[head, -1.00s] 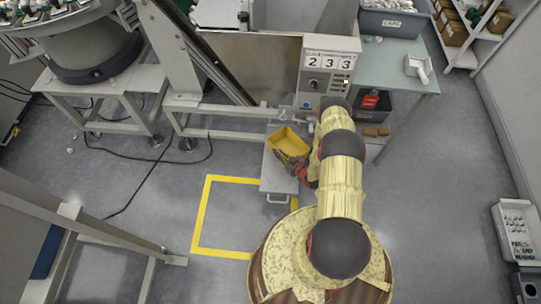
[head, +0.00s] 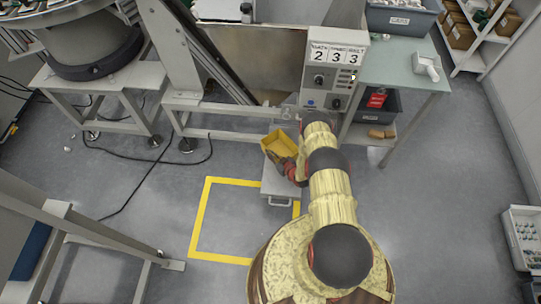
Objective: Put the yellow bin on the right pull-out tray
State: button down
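The yellow bin (head: 281,142) is an open, seemingly empty box at the machine's lower front, over the back of the pale grey pull-out tray (head: 281,187). The tray is pulled out toward me, and its handle is at the near edge. My gripper (head: 274,157) is at the bin's near side and looks shut on its near rim. The fingertips are small and partly hidden. I cannot tell whether the bin's base touches the tray. The bin is turned slightly in the picture.
A control box (head: 333,68) with number cards stands behind my arm. A side table (head: 395,65) with a grey bin and a white scoop is to the right. A yellow floor outline (head: 200,220) lies left of the tray. Black cables cross the floor at left.

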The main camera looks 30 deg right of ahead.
jog(key=c, duration=2)
grip_release()
jog(key=shift+c, duration=0.2)
jog(key=shift+r, duration=0.1)
jog(key=shift+s+r, duration=0.15)
jog(key=shift+s, duration=0.15)
jog(key=p+v, duration=0.4)
jog(key=v, duration=0.7)
jog(key=shift+s+r, duration=0.1)
